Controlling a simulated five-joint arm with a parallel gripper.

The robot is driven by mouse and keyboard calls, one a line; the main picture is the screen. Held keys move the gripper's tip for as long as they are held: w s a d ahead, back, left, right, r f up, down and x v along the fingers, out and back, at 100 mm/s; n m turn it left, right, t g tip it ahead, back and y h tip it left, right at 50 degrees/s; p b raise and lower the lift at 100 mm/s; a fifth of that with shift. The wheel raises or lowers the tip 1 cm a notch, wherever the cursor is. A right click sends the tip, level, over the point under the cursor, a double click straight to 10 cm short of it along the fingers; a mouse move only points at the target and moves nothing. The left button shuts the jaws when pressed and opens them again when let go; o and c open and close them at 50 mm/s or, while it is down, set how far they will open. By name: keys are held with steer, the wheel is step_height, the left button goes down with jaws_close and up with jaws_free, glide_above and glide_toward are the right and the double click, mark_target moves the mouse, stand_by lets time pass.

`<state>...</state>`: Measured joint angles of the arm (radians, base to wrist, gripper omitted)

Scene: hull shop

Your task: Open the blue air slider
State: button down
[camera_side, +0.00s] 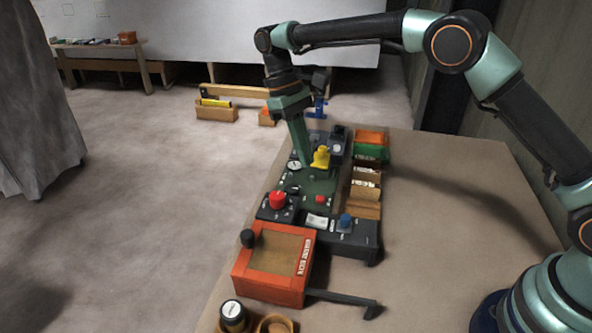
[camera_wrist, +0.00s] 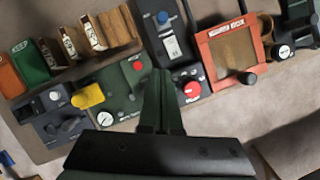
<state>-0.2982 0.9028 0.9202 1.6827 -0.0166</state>
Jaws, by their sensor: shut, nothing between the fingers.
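A blue knob (camera_side: 345,220), which looks like the air slider, stands on a dark grey unit near the front right of the control row. In the wrist view the blue knob (camera_wrist: 163,18) is at the top of its unit, with a pale label (camera_wrist: 172,47) below it. Its slot and exact setting are too small to tell. My gripper (camera_side: 305,164) is shut and empty, pointing down over the green panel, behind the blue knob and apart from it. In the wrist view the closed fingertips (camera_wrist: 161,74) lie below the knob.
Close to my gripper are a yellow handle (camera_side: 321,157), a white gauge (camera_side: 294,166) and a red knob (camera_side: 277,200). An orange-framed box (camera_side: 270,262) stands in front. Wooden bins (camera_side: 366,192) line the right side. The table (camera_side: 450,200) is bare further right.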

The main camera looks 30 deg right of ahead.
glide_toward(338, 222)
steer(key=f, duration=0.1)
steer(key=w+f, duration=0.1)
steer(key=f, duration=0.3)
steer(key=shift+w+a, duration=0.4)
steer(key=shift+s+d+r, duration=0.1)
steer(key=shift+s+d, duration=0.15)
steer(key=shift+s, duration=0.6)
steer(key=shift+s+d, duration=0.2)
steer(key=shift+s, duration=0.3)
steer(key=shift+s+d, duration=0.15)
steer(key=shift+s, duration=0.35)
steer(key=shift+s+d, duration=1.4)
steer(key=shift+d, duration=0.05)
